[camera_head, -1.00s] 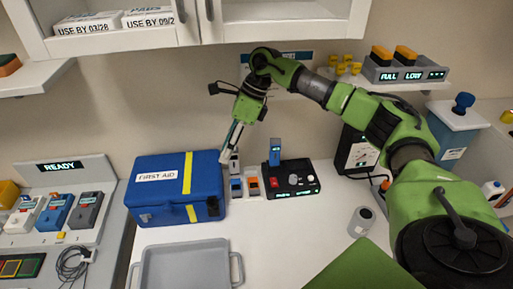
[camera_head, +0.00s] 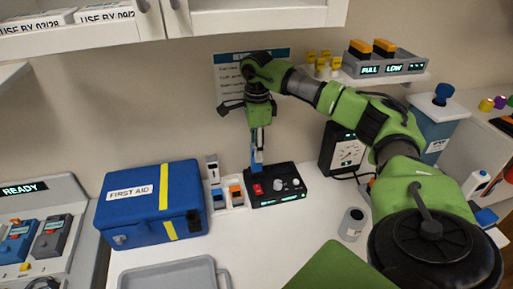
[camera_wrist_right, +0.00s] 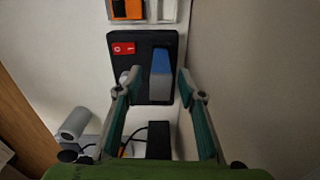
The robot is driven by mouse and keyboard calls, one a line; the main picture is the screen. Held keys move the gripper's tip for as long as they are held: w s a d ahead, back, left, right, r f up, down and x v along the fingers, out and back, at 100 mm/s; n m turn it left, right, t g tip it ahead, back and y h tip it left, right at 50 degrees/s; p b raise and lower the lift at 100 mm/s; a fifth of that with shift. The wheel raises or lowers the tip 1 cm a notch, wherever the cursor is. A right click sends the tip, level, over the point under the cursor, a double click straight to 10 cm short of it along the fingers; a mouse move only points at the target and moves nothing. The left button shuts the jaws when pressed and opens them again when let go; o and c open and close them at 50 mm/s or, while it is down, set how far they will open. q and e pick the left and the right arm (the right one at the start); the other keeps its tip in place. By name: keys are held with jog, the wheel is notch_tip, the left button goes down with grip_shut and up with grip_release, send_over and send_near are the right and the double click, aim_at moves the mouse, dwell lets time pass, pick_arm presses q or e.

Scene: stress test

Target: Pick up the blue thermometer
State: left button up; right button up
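A blue upright device (camera_head: 256,158), which looks like the blue thermometer, stands in the black control box (camera_head: 290,200) on the white counter. In the right wrist view its blue top and grey side (camera_wrist_right: 161,75) show between the fingers. My right gripper (camera_head: 258,140) is above it, pointing down. In the right wrist view the right gripper (camera_wrist_right: 158,84) is open, with a gap visible on both sides of the device. Fingers partly hide it in the head view. My left gripper is not in view.
A white rack (camera_head: 228,209) with small blue and orange items stands left of the box, beside a blue first aid case (camera_head: 150,205). A grey tray (camera_head: 170,275) lies in front. A gauge (camera_head: 343,150) and a grey cylinder (camera_head: 353,224) are on the right.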

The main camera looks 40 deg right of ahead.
notch_tip(320, 180, down, 3)
jog(key=shift+f+b, duration=0.2)
jog(key=shift+b, duration=0.8)
jog(key=shift+r, duration=0.1)
jog(key=shift+c, duration=0.7)
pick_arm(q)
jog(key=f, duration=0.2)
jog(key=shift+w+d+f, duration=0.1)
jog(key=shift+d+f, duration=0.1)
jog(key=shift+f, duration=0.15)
pick_arm(e)
grip_shut()
